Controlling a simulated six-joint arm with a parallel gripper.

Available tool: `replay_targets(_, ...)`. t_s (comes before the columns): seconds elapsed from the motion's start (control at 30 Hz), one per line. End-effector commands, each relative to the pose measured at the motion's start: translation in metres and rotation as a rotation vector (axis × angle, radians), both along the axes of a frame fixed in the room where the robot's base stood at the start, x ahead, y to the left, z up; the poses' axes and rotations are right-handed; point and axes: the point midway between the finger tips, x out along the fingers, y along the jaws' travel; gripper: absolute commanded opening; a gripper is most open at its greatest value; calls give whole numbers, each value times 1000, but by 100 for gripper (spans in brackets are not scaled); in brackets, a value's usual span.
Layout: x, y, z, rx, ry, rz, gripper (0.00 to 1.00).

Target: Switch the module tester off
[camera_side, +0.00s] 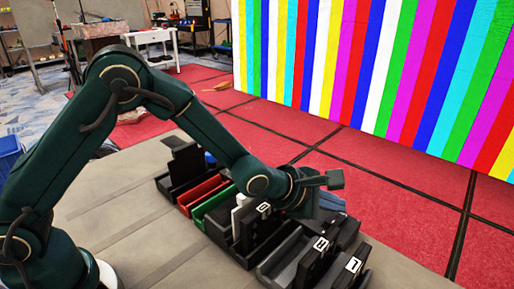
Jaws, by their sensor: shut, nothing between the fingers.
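My dark green arm reaches in from the left, and my gripper (306,206) is low over the right side of the row of black holders. Its jaws are shut and empty; the fingertips are largely hidden by the wrist and the black parts. I cannot tell for sure which unit is the module tester, and no switch can be made out. A black unit with an upright back plate (186,163) stands at the row's far left end. A black module marked 0 (252,228) stands upright just left of my gripper, with a small white part beside it.
Red (203,193) and green (214,203) trays lie in the row's middle. Two more numbered black modules (316,262) stand at the front right. A blue item shows behind my gripper. The video wall (380,70) shows coloured stripes. The table's left front is clear.

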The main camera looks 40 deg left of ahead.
Motion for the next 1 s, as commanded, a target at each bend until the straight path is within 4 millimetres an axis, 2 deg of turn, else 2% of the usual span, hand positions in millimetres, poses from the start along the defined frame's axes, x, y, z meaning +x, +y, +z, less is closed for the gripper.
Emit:
replay_targets(0.47, -1, 0, 8, -1, 0, -1, 0)
replay_targets(1.0, -8, 0, 54, -1, -2, -1, 0)
